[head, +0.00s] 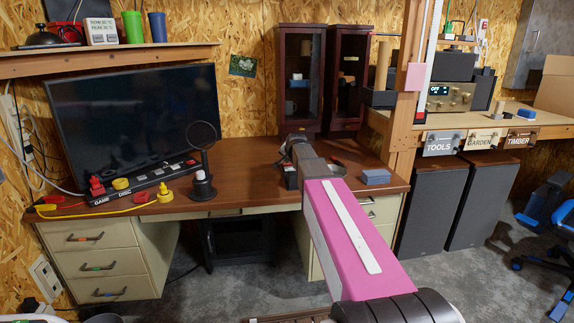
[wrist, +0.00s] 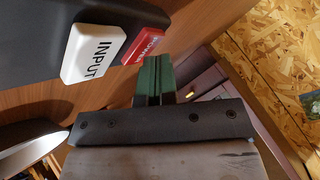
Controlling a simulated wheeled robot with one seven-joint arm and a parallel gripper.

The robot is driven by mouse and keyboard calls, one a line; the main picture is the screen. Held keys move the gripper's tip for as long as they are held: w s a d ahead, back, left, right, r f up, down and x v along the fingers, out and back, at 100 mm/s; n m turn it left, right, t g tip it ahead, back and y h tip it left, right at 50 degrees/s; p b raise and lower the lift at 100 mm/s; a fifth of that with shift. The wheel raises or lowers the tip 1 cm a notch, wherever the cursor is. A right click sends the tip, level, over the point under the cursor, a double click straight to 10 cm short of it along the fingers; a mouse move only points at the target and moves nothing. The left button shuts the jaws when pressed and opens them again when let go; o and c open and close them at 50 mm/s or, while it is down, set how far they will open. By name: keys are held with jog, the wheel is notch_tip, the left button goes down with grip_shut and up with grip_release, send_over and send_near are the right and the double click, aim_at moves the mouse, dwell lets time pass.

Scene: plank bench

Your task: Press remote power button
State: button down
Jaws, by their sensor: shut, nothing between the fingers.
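The remote (wrist: 40,40) is a dark slab on the brown desk, at the upper left of the wrist view. It bears a white INPUT button (wrist: 95,52) and a red POWER button (wrist: 146,46). My gripper (wrist: 154,62) is shut and empty, its green fingers pressed together. The fingertips appear beside the lower right edge of the red button; I cannot tell whether they touch it. In the head view my gripper (head: 291,140) is over the desk in front of the dark cabinets, its tips hard to make out. A small dark object (head: 290,176) is below it, possibly the remote.
A large black screen (head: 135,120) stands at the desk's left, with a switch strip (head: 140,184) before it. A round mirror on a stand (head: 202,185), a yellow object (head: 165,193) and a blue-grey block (head: 376,176) are on the desk (head: 245,190). Glass-fronted cabinets (head: 301,80) stand behind.

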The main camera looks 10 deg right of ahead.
aim_at(288, 164)
jog(key=shift+r, duration=0.85)
jog(key=shift+r, duration=2.55)
